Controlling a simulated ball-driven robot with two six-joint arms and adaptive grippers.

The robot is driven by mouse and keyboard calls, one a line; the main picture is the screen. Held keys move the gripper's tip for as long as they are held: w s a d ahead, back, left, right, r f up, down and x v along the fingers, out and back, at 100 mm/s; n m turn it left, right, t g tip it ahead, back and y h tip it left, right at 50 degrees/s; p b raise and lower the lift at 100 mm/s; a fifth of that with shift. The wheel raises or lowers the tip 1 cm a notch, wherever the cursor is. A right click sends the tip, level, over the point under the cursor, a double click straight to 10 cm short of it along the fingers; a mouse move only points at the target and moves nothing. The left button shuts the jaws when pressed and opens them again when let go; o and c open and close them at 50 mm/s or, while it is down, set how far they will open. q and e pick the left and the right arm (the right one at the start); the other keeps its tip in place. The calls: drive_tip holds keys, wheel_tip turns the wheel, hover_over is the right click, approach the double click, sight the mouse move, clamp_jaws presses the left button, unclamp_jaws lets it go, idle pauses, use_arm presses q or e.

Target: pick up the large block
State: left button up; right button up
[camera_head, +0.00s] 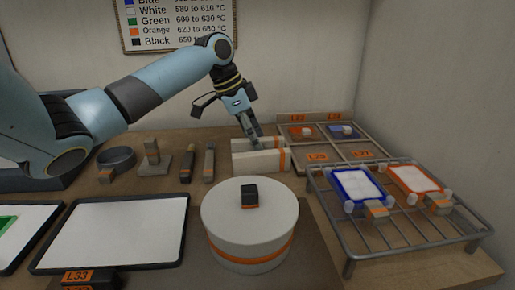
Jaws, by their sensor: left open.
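A white block (258,163) with an orange band near its right end lies on the wooden table behind the round turntable. A second pale block part or block (240,146) shows just behind it. My left gripper (254,143) points down at the blocks, open, with its fingertips at or just above them. I cannot tell whether the fingers touch or straddle a block. My right gripper is not in view.
A white turntable (225,215) with a small black block stands in front. A wire rack (365,240) with framed panes is at right, a sectioned tray (315,150) behind it. Small tools (209,165) stand left of the blocks. A white panel (115,230) lies at front left.

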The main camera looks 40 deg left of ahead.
use_arm(q)
drive_tip(key=x, duration=0.2)
drive_tip(key=shift+w+f, duration=0.1)
drive_tip(key=shift+f, duration=0.2)
clamp_jaws()
